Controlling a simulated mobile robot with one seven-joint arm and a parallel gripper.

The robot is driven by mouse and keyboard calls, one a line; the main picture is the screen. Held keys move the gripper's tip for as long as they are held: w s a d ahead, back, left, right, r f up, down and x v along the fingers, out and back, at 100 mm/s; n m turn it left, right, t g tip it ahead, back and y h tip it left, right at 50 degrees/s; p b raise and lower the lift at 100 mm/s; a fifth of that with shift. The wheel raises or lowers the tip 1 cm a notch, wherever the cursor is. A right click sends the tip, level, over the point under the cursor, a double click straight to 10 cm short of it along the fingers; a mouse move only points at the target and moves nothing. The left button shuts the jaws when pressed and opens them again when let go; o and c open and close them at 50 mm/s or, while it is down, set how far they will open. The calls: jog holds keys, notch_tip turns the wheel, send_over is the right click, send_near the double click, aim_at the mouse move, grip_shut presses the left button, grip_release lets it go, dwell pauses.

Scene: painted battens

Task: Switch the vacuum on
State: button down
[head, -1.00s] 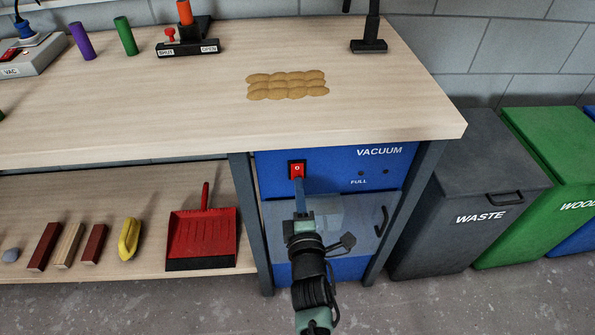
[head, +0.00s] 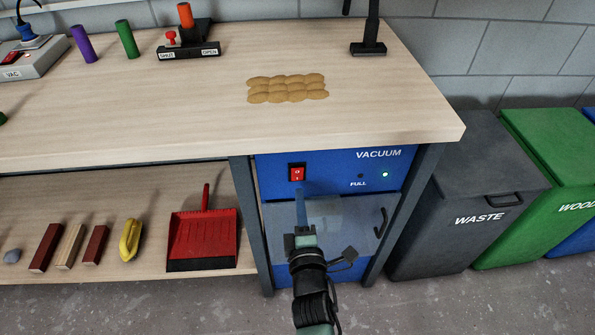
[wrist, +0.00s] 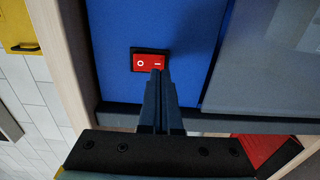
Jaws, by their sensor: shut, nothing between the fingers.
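The blue vacuum unit (head: 330,166) stands under the right end of the workbench, labelled VACUUM. Its red rocker switch (head: 297,173) is at the upper left of the panel, and the small light at the right (head: 385,174) glows pale green. The FULL lamp (head: 361,175) is dark. My gripper (head: 300,192) is shut and empty, its tips just below the switch in the head view. In the wrist view the fingertips (wrist: 158,74) are close to the lower right edge of the switch (wrist: 148,62), by its line mark; I cannot tell whether they touch.
A grey WASTE bin (head: 470,200) and a green bin (head: 550,160) stand to the right. A red dustpan (head: 203,238) and several blocks lie on the lower shelf. A brown lumpy patch (head: 287,88) is on the benchtop, left of a black stand (head: 368,46).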

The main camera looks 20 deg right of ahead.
jog(key=v, duration=0.4)
jog(key=shift+p, duration=0.4)
